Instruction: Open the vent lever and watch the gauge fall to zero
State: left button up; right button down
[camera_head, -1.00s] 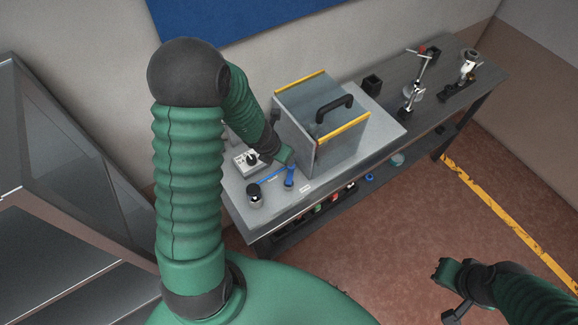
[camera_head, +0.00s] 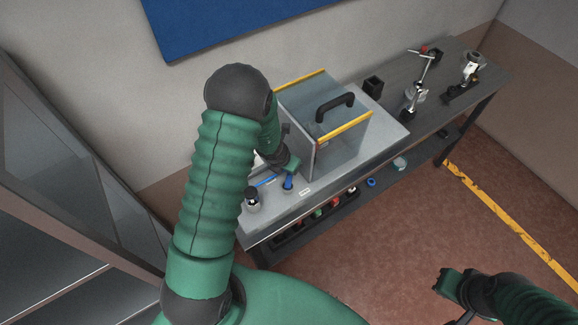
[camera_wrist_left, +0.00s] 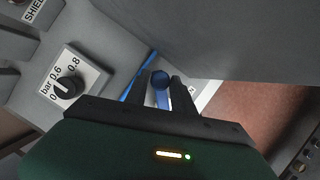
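The blue upright handle (camera_head: 288,182), which I take for the vent lever, stands at the bench's front left; a blue strip or tube (camera_head: 266,181) runs beside it. My left gripper (camera_head: 291,168) is right above the handle. In the left wrist view the handle (camera_wrist_left: 161,90) stands between the two dark fingers (camera_wrist_left: 163,92), which look spread; firm contact is not visible. A white panel with a black knob (camera_wrist_left: 68,87) carries a bar scale. A small dark-topped cylinder (camera_head: 252,199) stands at the left; no gauge needle is readable. My right gripper (camera_head: 450,292) is at the lower right, away from the bench.
A clear-sided box with yellow edges and a black handle (camera_head: 336,105) stands just right of the left gripper. Clamp stands (camera_head: 418,92) are farther right on the bench (camera_head: 385,140). Small coloured items lie on the shelf below.

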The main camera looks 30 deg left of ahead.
pick_arm(q)
grip_shut()
jog(key=shift+w+d+r+m+h+p, duration=0.1)
jog(key=shift+d+m+h+p, duration=0.1)
jog(key=shift+m+p, duration=0.45)
jog(key=shift+w+d+r+m+h+p, duration=0.1)
jog(key=shift+d+m+h+p, duration=0.1)
jog(key=shift+m+p, duration=0.4)
jog(key=shift+d+m+h+p, duration=0.25)
jog(key=shift+m+p, duration=0.25)
jog(key=shift+m, duration=0.15)
jog(key=shift+d+m+h+p, duration=0.15)
jog(key=shift+m+h+p, duration=0.1)
jog(key=shift+m+p, duration=0.3)
jog(key=shift+d+f+m+g+h+p, duration=0.1)
jog(key=shift+d+m+g+h+p, duration=0.15)
jog(key=shift+m, duration=0.4)
jog(key=shift+d+m+g+h+p, duration=0.15)
jog(key=shift+m+p, duration=0.2)
jog(key=shift+m, duration=0.25)
jog(key=shift+d+f+m+h+p, duration=0.1)
jog(key=shift+d+m+h+p, duration=0.25)
jog(key=shift+m, duration=0.65)
jog(key=shift+g, duration=0.3)
